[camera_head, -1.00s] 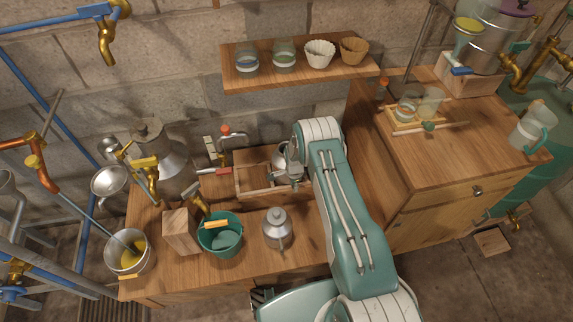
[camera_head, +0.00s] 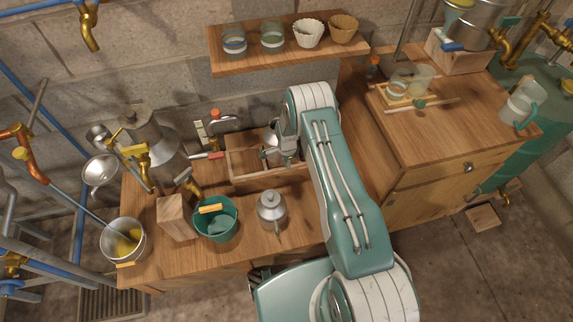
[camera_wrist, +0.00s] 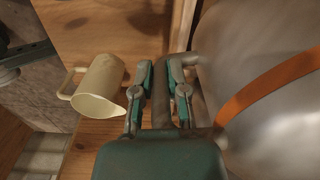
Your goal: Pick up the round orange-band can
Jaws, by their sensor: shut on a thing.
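The round can (camera_wrist: 255,85) is grey metal with an orange band and fills the right of the wrist view. Its bent grey handle reaches toward my fingers. My gripper (camera_wrist: 160,100) is shut on the can's handle, with the can body to the right of the fingers. In the head view, a small part of a metal can (camera_head: 270,142) shows at the wooden crate, beside my gripper (camera_head: 283,157). My arm hides much of that area, and the orange band does not show there.
The wooden crate (camera_head: 243,180) stands near the wall. A teal bucket (camera_head: 216,222), a metal pot (camera_head: 271,210) and a wooden block (camera_head: 175,218) stand in front on the bench.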

